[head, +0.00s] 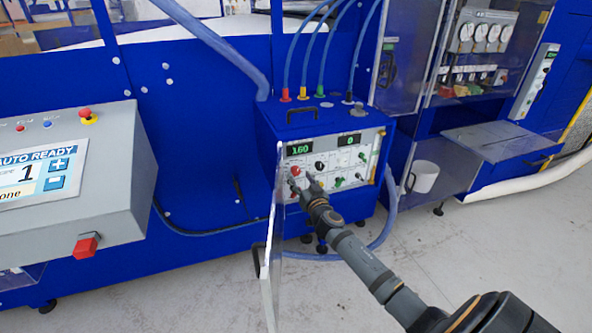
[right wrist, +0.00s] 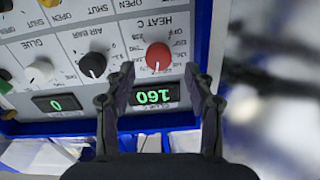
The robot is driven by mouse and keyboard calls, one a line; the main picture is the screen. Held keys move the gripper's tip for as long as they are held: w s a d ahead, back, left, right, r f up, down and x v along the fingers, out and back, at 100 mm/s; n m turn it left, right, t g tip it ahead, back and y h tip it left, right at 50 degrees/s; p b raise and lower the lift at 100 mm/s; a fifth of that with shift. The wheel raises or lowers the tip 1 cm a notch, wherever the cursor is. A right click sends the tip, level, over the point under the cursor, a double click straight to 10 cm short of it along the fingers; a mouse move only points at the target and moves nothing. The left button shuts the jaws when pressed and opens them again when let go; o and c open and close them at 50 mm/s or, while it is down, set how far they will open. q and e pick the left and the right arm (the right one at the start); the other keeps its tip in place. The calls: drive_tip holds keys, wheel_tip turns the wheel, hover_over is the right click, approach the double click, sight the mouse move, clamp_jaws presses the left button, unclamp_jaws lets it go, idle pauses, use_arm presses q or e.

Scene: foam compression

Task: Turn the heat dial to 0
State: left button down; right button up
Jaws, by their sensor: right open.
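The heat dial is a round red knob with a pale pointer line, under the label HEAT C, and shows upside down in the right wrist view (right wrist: 158,57). In the head view the red dial (head: 296,171) sits on the panel's left side, just below the heat display (head: 299,149), which reads 160. That display also shows in the right wrist view (right wrist: 152,96). My right gripper (head: 305,184) is open in front of the panel. In the right wrist view its fingertips (right wrist: 162,74) lie to either side of the red dial's line, with gaps between. My left gripper is out of view.
A black AIR BAR knob (right wrist: 92,65) and a pale GLUE knob (right wrist: 40,72) are beside the dial. A second display (head: 349,139) reads 0. A clear door with a black handle (head: 258,260) stands open left of my arm.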

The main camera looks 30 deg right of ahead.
sight(297, 172)
drive_tip(key=x, duration=0.2)
drive_tip(key=shift+w+d, duration=0.15)
drive_tip(key=shift+w, duration=0.2)
drive_tip(key=shift+w+d+f, duration=0.1)
drive_tip(key=shift+w, duration=0.35)
drive_tip(key=shift+c, duration=0.3)
clamp_jaws()
